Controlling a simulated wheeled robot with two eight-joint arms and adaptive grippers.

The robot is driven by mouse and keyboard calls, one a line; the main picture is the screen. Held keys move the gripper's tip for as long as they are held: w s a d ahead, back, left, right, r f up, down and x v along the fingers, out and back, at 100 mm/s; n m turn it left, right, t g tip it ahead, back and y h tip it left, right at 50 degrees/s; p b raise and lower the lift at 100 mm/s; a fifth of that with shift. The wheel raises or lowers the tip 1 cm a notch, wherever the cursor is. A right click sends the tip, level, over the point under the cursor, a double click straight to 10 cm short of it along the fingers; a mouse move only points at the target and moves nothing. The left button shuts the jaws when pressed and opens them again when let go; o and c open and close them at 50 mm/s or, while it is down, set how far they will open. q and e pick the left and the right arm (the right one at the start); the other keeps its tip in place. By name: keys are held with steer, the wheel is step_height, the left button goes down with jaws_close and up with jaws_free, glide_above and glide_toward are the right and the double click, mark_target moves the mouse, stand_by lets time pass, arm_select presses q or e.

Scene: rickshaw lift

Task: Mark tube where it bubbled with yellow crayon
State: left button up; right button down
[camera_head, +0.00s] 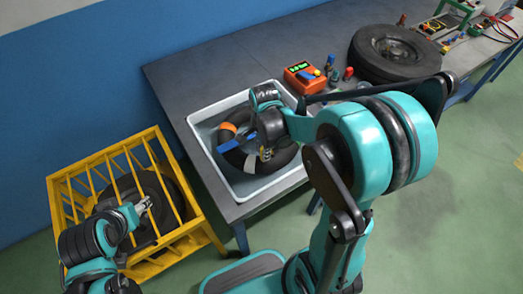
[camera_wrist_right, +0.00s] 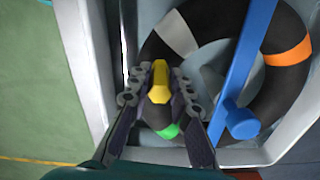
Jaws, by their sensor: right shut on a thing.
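The black tube (camera_wrist_right: 288,28) lies as a ring in the white tub (camera_head: 219,174). It carries an orange band (camera_wrist_right: 289,51) and a pale grey band (camera_wrist_right: 177,33); a green patch (camera_wrist_right: 169,131) shows near my fingers. The tube also shows in the head view (camera_head: 284,158). My right gripper (camera_wrist_right: 158,90) is shut on the yellow crayon (camera_wrist_right: 158,76), above the near part of the tube; I cannot tell whether the crayon touches it. In the head view, my arm partly hides tub and tube. My left gripper (camera_head: 144,205) is over the yellow crate; its finger opening is unclear.
A blue bar (camera_wrist_right: 246,55) with a round knob (camera_wrist_right: 242,122) crosses the tube. The yellow crate (camera_head: 83,172) holds a dark tyre at left. Behind the tub, an orange device (camera_head: 303,77), small bottles and a tyre (camera_head: 392,50) stand on the grey bench (camera_head: 205,75).

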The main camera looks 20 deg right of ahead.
steer(key=shift+a, duration=0.1)
steer(key=shift+w+a, duration=0.2)
steer(key=shift+a, duration=0.25)
steer(key=shift+w+a, duration=0.2)
steer(key=shift+a, duration=0.25)
steer(key=shift+d, duration=0.15)
steer(key=shift+s+d, duration=0.2)
steer(key=shift+d, duration=0.25)
steer(key=shift+s+d, duration=0.2)
steer(key=shift+d, duration=0.25)
steer(key=shift+a, duration=0.1)
steer(key=shift+w+a, duration=0.2)
steer(key=shift+a, duration=0.25)
steer(key=shift+r, duration=0.1)
